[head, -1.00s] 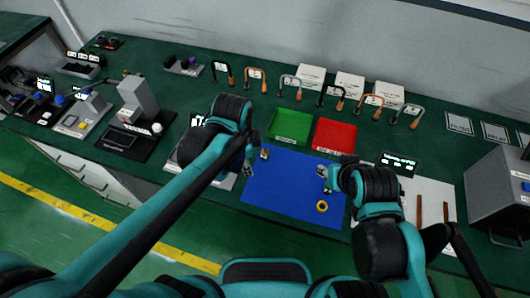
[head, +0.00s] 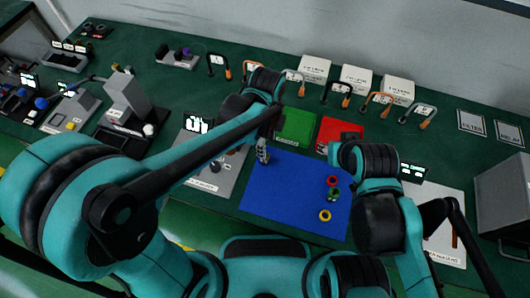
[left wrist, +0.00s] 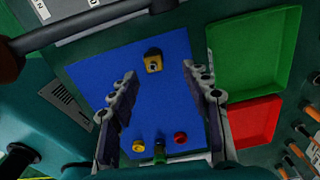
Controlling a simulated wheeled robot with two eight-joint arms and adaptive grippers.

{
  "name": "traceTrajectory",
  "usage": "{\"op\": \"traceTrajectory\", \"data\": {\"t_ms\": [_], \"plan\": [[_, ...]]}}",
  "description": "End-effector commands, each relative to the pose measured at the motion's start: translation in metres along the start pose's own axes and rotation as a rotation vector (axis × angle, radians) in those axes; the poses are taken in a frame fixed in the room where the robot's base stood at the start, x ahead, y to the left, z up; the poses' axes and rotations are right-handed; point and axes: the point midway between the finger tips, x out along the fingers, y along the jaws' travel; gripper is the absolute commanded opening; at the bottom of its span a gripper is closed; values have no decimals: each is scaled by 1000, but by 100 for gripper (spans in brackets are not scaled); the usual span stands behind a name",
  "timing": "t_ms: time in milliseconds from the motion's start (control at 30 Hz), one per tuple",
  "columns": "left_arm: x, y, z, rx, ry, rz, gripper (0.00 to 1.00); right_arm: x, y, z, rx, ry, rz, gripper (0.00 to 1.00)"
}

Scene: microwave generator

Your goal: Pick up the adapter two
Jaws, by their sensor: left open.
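A small brass-coloured block with a dark round opening (left wrist: 153,63) lies on the blue mat (head: 285,195). In the left wrist view it appears just beyond and between the fingertips of my left gripper (left wrist: 159,72). That gripper is open and empty, and its fingers point down over the mat's left part in the head view (head: 262,154), where it hides the block. A red ring (head: 333,181), a green piece (head: 333,195) and a yellow ring (head: 325,215) lie on the mat's right side. I cannot tell which piece is adapter two. My right gripper (head: 322,147) is mostly hidden near the red tray.
A green tray (head: 296,125) and a red tray (head: 340,128) stand behind the mat. A grey device plate (head: 215,178) lies left of the mat. The mat's middle is clear.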

Motion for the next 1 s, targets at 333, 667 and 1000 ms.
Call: {"op": "traceTrajectory", "data": {"t_ms": [333, 667, 1000], "plan": [[43, 6, 1, -2, 0, 0, 48, 18, 0, 13, 0, 0, 0, 40], [67, 8, 1, -3, 0, -1, 48, 26, 0, 19, 0, 0, 0, 40], [67, 8, 1, -3, 0, 0, 0, 26, 0, 19, 0, 0, 0, 40]]}}
